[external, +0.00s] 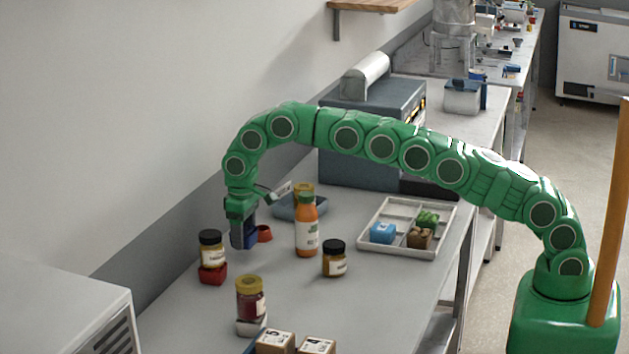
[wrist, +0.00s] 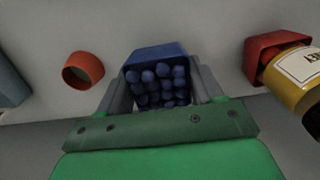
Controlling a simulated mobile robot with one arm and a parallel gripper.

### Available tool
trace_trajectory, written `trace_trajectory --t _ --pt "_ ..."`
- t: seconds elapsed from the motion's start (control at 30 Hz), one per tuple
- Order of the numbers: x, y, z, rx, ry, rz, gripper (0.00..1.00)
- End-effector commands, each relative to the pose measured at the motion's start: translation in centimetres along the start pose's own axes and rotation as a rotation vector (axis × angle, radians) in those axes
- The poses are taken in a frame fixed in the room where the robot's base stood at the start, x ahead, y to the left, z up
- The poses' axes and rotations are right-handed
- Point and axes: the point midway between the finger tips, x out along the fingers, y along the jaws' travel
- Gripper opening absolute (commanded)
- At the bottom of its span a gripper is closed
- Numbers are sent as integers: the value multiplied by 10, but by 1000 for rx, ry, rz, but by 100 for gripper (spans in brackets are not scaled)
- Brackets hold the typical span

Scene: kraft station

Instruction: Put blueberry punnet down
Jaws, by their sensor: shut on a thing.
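The blueberry punnet (wrist: 157,78) is a small dark blue tub full of round blueberries, seen between the fingers in the wrist view. My gripper (wrist: 155,92) is shut on it. In the external view my gripper (external: 243,232) points down over the left part of the grey table (external: 190,318), and the punnet (external: 250,240) shows as a dark blue patch at the fingers. I cannot tell whether the punnet's base touches the table.
A small red cup (external: 264,233) stands just right of the gripper. A dark-lidded jar (external: 211,250) on a red block (external: 212,274) stands to the left. An orange bottle (external: 306,230), another jar (external: 334,260) and a white divided tray (external: 377,250) stand to the right.

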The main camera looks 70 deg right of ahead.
Motion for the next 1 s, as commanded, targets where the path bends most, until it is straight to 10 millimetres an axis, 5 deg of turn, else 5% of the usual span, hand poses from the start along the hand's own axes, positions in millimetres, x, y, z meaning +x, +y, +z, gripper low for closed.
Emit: trace_trajectory --t 0.2,0.63,0.67,0.7,0.8,1.0 --pt "29 0 2 0 -5 1 34" --pt "34 0 1 0 -3 1 34" --pt "34 0 1 0 -2 0 70" --pt "34 0 1 0 -2 0 76" --pt "34 0 1 0 -2 0 91" --pt "34 0 1 0 -2 0 91"
